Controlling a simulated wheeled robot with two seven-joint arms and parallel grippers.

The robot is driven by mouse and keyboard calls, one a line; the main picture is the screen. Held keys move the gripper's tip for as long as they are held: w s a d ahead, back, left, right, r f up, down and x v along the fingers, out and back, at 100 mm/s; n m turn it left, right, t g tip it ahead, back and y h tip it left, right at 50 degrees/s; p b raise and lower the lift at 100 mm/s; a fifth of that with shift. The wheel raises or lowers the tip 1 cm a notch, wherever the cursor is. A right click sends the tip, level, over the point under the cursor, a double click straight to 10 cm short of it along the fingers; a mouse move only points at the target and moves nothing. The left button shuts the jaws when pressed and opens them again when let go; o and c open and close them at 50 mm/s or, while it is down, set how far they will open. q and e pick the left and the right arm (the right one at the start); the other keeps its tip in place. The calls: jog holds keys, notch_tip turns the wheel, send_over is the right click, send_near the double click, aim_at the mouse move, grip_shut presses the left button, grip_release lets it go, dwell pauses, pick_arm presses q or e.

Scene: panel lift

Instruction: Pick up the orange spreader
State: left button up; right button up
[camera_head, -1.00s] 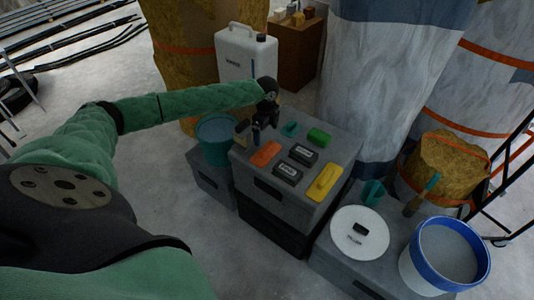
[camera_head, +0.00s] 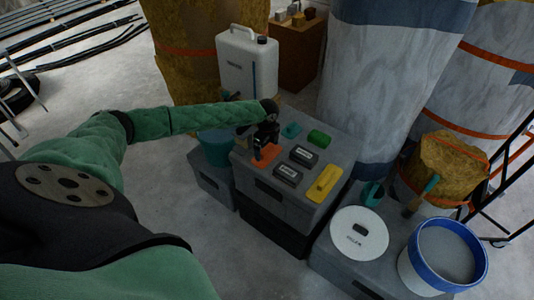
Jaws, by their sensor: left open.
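The orange spreader (camera_head: 266,156) lies flat on top of the grey box (camera_head: 318,211), near its left edge. My left gripper (camera_head: 257,157) is open and points down at the spreader, its fingers over the left part of it. The gripper hides some of the spreader, and I cannot tell whether the fingers touch it. My right gripper does not show.
On the same box top lie a yellow float (camera_head: 323,184), two dark blocks (camera_head: 303,155), a green block (camera_head: 319,138) and a teal piece (camera_head: 292,130). A teal bucket (camera_head: 215,149) stands left. A blue-rimmed bucket (camera_head: 443,256) and white lid (camera_head: 359,233) are right.

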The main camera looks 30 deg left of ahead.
aim_at(268, 151)
pick_arm(q)
jog(key=c, duration=1.1)
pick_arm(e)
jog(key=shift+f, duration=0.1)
pick_arm(q)
jog(key=shift+r, duration=0.1)
jog(key=shift+r, duration=0.25)
jog(key=r, duration=0.2)
jog(key=r+b, duration=0.1)
jog(key=shift+s+d+r, duration=0.2)
jog(key=shift+d+r, duration=0.2)
jog(key=s+d+r+b, duration=0.1)
jog(key=s+d+r, duration=0.5)
jog(key=d, duration=0.2)
jog(key=shift+d+r, duration=0.3)
jog(key=shift+d, duration=0.1)
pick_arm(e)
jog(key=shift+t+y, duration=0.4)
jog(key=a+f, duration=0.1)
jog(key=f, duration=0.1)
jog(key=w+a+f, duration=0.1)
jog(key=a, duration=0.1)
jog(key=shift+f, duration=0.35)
pick_arm(q)
jog(key=shift+s, duration=0.1)
